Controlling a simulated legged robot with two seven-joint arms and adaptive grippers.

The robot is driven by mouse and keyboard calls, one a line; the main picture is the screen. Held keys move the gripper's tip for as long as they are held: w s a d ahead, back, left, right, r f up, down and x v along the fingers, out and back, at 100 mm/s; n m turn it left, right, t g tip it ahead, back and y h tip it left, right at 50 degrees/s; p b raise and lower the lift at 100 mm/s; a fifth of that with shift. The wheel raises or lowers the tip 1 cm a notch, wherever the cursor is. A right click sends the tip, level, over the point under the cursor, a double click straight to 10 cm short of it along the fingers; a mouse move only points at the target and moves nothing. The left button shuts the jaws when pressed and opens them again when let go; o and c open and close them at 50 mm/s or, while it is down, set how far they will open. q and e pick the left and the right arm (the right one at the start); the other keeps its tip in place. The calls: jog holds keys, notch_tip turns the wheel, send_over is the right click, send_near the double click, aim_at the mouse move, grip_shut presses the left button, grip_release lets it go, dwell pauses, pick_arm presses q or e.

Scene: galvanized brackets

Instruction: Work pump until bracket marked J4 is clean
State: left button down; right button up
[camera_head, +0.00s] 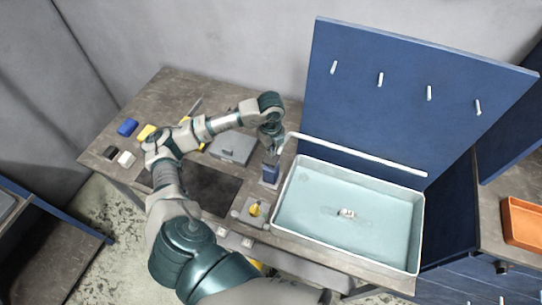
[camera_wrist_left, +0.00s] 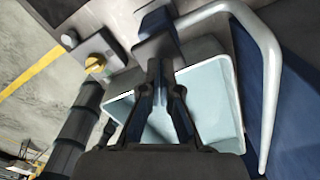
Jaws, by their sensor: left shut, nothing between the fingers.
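A small pale piece (camera_head: 347,213), which may be the bracket, lies in the pale blue basin (camera_head: 310,228); its marking is too small to read. A dark blue block (camera_head: 271,172), perhaps part of the pump, stands left of the basin. A long pale bar (camera_head: 360,155) runs along the basin's back edge; its bend shows in the left wrist view (camera_wrist_left: 262,50). My left gripper (camera_head: 271,148) is shut and empty, pointing down just above or at the block. Whether it touches the block is unclear. My right gripper is out of view.
A blue panel (camera_head: 400,110) with several white pegs rises behind the basin. A yellow knob (camera_head: 255,209) sits left of the basin. A grey box (camera_head: 232,149) and small coloured blocks lie further left. An orange tray (camera_head: 523,222) is far right.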

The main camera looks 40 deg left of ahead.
pick_arm(q)
jog(key=shift+f, duration=0.1)
jog(key=shift+f+b, duration=1.65)
jog(key=shift+f, duration=0.6)
jog(key=shift+r+p, duration=1.75)
jog(key=shift+r, duration=0.65)
notch_tip(320, 180, up, 6)
jog(key=p, duration=0.4)
